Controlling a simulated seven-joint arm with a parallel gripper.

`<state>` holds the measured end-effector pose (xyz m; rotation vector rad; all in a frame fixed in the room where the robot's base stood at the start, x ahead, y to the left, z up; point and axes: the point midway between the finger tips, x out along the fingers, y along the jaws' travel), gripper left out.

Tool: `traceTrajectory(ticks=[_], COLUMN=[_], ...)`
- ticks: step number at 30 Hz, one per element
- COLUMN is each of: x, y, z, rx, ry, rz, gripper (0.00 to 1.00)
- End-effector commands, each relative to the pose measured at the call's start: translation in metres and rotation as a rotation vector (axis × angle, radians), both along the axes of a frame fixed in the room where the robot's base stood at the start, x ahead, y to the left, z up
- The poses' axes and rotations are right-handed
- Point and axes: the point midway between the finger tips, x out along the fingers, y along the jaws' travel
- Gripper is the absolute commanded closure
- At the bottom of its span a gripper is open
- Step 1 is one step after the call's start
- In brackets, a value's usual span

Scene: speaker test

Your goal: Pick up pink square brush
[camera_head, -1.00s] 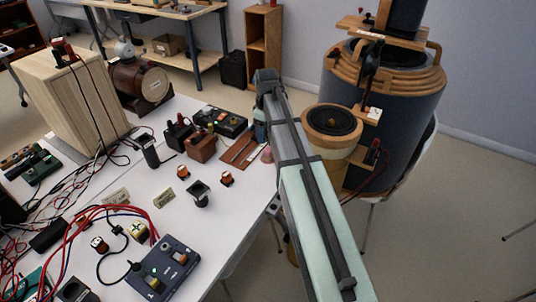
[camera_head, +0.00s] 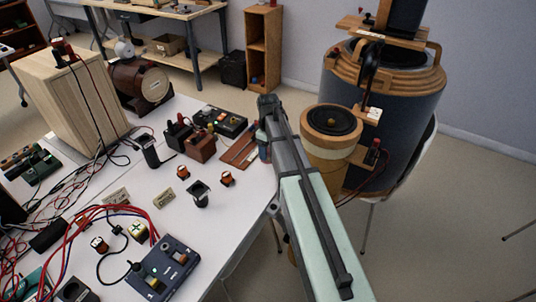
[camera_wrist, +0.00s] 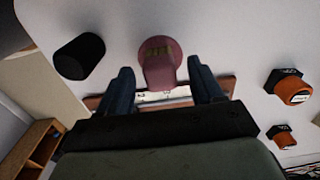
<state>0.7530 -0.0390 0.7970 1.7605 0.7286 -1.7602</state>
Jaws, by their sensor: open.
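The pink brush (camera_wrist: 159,62) shows in the wrist view as a rounded pink piece with a narrower end and dark yellowish marking on it. It is on the white table (camera_head: 228,215), near its right edge. My gripper (camera_wrist: 160,66) is open, with one dark finger on each side of the brush and a gap on both sides. I cannot tell how high the fingers are above the table. In the head view my arm hides the brush.
A brown board (camera_head: 240,149) lies close to the brush. A dark cylinder (camera_wrist: 80,56) stands left of the fingers in the wrist view. Orange-and-black pieces (camera_wrist: 289,86) lie to the right. A large drum-like apparatus (camera_head: 380,120) stands right of my arm.

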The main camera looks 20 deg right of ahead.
Motion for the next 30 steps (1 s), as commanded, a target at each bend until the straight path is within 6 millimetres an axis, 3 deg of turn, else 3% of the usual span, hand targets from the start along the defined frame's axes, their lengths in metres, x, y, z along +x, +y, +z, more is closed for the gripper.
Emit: traceTrajectory(ticks=[4,12,30], x=[-0.0006,-0.0003,-0.0004], y=[0.0004,0.0004,0.0005], z=[-0.0148,-0.0164,-0.0163], rx=[0.0,0.0,0.0], ry=[0.001,0.0,0.0], rz=[0.0,0.001,0.001], gripper=[0.34,0.35,0.9])
